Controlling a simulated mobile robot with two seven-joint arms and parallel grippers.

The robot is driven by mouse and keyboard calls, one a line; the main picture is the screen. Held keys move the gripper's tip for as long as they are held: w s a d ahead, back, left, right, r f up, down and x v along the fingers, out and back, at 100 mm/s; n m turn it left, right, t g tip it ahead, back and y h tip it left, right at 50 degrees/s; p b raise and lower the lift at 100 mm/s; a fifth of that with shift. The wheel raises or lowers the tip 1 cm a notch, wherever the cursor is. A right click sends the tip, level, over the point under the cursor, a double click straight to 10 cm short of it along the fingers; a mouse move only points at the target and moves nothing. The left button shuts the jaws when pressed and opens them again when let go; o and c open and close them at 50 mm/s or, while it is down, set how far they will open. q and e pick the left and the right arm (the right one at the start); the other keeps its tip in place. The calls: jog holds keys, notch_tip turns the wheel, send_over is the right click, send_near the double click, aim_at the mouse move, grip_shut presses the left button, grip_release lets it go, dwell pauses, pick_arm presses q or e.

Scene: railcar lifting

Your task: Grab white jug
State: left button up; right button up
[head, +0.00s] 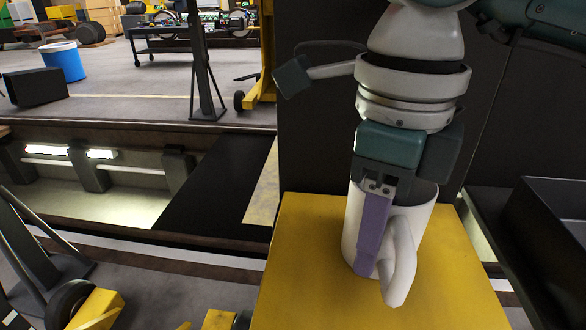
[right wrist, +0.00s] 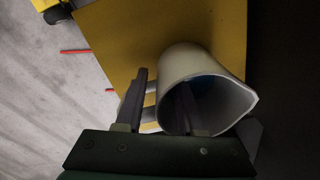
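The white jug (head: 357,230) stands upright on a yellow surface (head: 310,270), its handle toward the front right in the head view. My right gripper (head: 372,245) reaches down over it from above. One purple finger shows in front of the jug's outer wall beside the handle; the other is hidden there. In the right wrist view the jug (right wrist: 190,62) opens toward the camera. My right gripper (right wrist: 160,88) has its fingers apart, one outside by the handle, one inside the mouth, with the wall between. Whether either touches the wall is unclear. My left gripper is out of view.
A black open bin (head: 545,235) stands to the right of the yellow surface. A dark panel (head: 315,130) rises behind the jug. A lit pit (head: 100,185) lies to the left. A blue barrel (head: 63,62) and a black cart (head: 190,45) are farther back.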

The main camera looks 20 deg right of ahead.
jog(key=shift+f, duration=0.25)
grip_shut()
dwell(1.3)
